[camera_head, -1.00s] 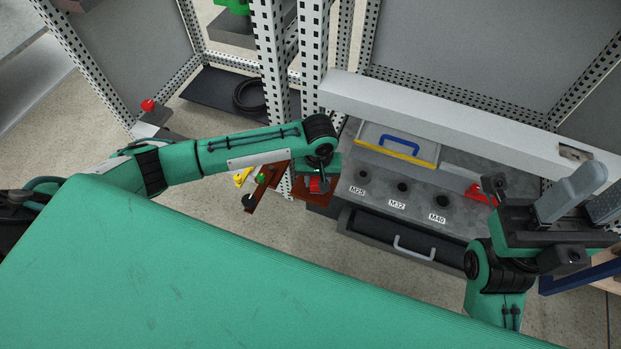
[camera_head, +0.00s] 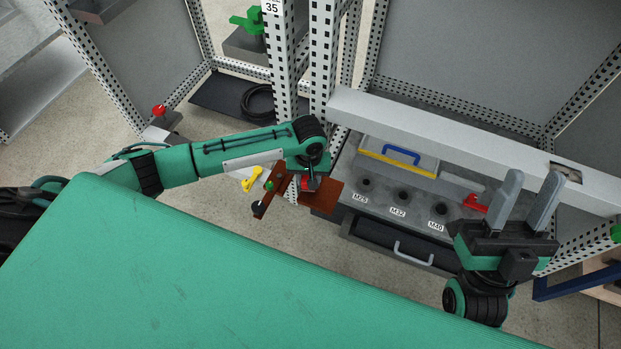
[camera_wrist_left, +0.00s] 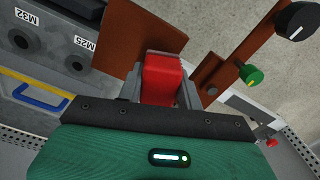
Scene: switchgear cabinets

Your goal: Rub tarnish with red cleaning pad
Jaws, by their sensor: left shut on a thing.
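My left gripper (camera_wrist_left: 163,82) is shut on the red cleaning pad (camera_wrist_left: 163,76), which sits between its fingers in the left wrist view. In the head view the pad (camera_head: 306,184) is a small red patch under the end of my left arm. A reddish-brown plate (camera_head: 325,193) lies right by it, and it fills part of the left wrist view (camera_wrist_left: 120,35). I cannot tell whether the pad touches the plate, and no separate tarnish patch can be made out. My right gripper (camera_head: 531,200) is open and empty, fingers pointing up in the picture.
A brown strip with knobs (camera_head: 268,194) and a yellow handle (camera_head: 252,179) are left of the pad. A grey bench with holes (camera_head: 420,200), a drawer with a handle (camera_head: 412,253) and a blue-handled case (camera_head: 398,160) stand right. Perforated posts (camera_head: 320,60) rise behind.

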